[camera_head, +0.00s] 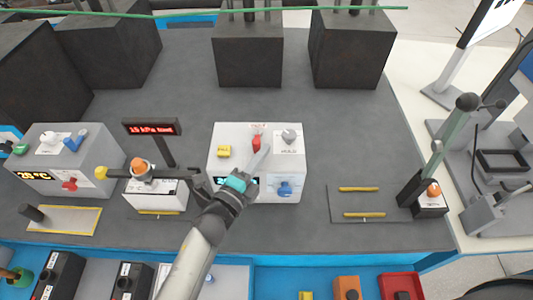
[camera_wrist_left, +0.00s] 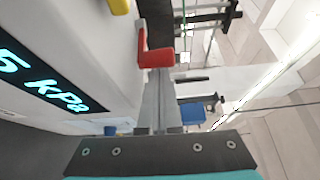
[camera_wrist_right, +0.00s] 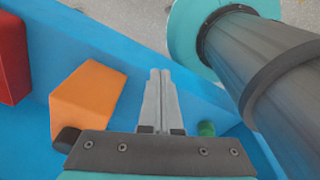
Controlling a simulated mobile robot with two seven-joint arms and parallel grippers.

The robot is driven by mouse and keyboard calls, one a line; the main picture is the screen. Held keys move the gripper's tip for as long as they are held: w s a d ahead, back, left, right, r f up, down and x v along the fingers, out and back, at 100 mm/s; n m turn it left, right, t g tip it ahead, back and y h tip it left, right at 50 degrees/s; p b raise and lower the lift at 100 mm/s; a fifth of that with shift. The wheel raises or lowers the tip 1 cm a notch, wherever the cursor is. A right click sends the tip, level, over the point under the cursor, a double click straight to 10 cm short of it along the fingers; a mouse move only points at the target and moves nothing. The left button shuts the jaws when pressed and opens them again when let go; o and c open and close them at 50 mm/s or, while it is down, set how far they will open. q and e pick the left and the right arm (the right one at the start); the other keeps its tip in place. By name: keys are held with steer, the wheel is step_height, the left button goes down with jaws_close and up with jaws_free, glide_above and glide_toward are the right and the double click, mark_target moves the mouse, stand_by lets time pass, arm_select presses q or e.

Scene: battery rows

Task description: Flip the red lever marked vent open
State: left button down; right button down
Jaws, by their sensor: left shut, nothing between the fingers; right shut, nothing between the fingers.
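The red lever (camera_head: 256,142) stands on top of the white control box (camera_head: 214,163) in the middle of the bench. A small red label sits behind it, too small to read. My left gripper (camera_head: 263,156) is shut and empty, with its fingertips close to the lever's front right side. In the left wrist view the red lever (camera_wrist_left: 152,50) is just beyond the shut fingertips (camera_wrist_left: 158,78); I cannot tell whether they touch. My right gripper (camera_wrist_right: 160,75) is shut and empty above a blue surface, away from the control box.
On the control box are a yellow part (camera_head: 224,151), a grey knob (camera_head: 289,136) and a blue knob (camera_head: 285,188). A red-lit display (camera_head: 152,128) stands to the left. Dark blocks (camera_head: 249,55) stand behind. An orange block (camera_wrist_right: 88,90) is near my right gripper.

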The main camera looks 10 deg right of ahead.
mark_target(244, 160)
arm_select(q)
steer(key=shift+a, duration=0.1)
arm_select(e)
steer(key=shift+a, duration=0.1)
arm_select(q)
steer(key=shift+w+a+m+g+h, duration=0.1)
steer(key=shift+a+m+g+h, duration=0.55)
steer(key=shift+m+g+h, duration=0.2)
steer(key=shift+w+a+m+g+h, duration=0.1)
steer(key=shift+a+m+g+h, duration=0.25)
steer(key=shift+g+h, duration=0.1)
steer(key=shift+w+a+f+m+g+h+b, duration=0.15)
steer(key=shift+a+m+g+h+b, duration=0.25)
steer(key=shift+g, duration=0.2)
steer(key=shift+w+a+m+g+h+b, duration=0.1)
steer(key=shift+a+m+g+h+b, duration=0.15)
steer(key=shift+m+g+h+b, duration=0.25)
steer(key=shift+w+a, duration=0.15)
steer(key=shift+a, duration=0.25)
arm_select(e)
steer(key=shift+a+f, duration=0.2)
steer(key=shift+f, duration=0.7)
